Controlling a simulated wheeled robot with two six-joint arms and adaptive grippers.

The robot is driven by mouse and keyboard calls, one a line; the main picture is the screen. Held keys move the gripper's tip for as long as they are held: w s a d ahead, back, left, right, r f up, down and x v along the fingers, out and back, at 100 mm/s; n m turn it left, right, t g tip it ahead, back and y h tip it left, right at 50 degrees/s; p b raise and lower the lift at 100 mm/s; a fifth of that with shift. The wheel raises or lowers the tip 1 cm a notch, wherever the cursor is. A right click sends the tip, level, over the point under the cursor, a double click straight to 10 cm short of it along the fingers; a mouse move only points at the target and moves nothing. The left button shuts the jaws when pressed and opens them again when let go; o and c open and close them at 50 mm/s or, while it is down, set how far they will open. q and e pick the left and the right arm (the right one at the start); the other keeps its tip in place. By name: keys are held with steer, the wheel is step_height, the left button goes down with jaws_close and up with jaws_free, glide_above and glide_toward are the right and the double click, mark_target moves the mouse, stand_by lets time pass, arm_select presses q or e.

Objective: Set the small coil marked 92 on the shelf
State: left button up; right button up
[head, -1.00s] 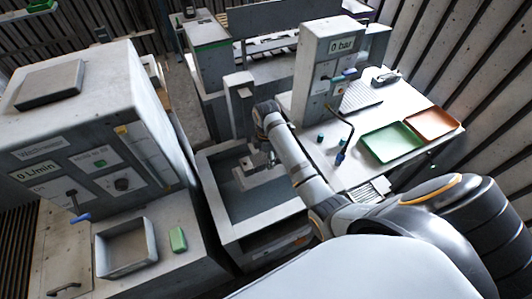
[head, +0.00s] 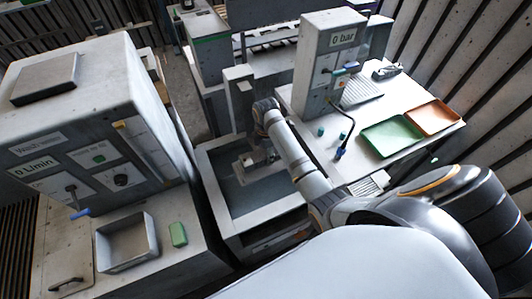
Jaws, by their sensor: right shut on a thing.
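My right arm reaches from the lower right over the grey basin (head: 212,190) in the middle of the head view. My right gripper (head: 254,161) is at the arm's far end, low over the pale block inside the basin. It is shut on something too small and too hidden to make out. I cannot pick out a coil marked 92 or read any such mark. No shelf can be told for certain. My left gripper is not in view.
A grey cabinet (head: 85,110) with a 0 l/min display stands left, with a grey tray (head: 127,243) and green block (head: 178,234) before it. At right, a table holds a 0 bar column (head: 325,65), a green tray (head: 391,136) and an orange tray (head: 434,117).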

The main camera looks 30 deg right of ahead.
stand_by(0.6)
steer(key=shift+f, duration=0.1)
steer(key=shift+f, duration=0.7)
steer(key=shift+f, duration=0.1)
steer(key=shift+f, duration=0.5)
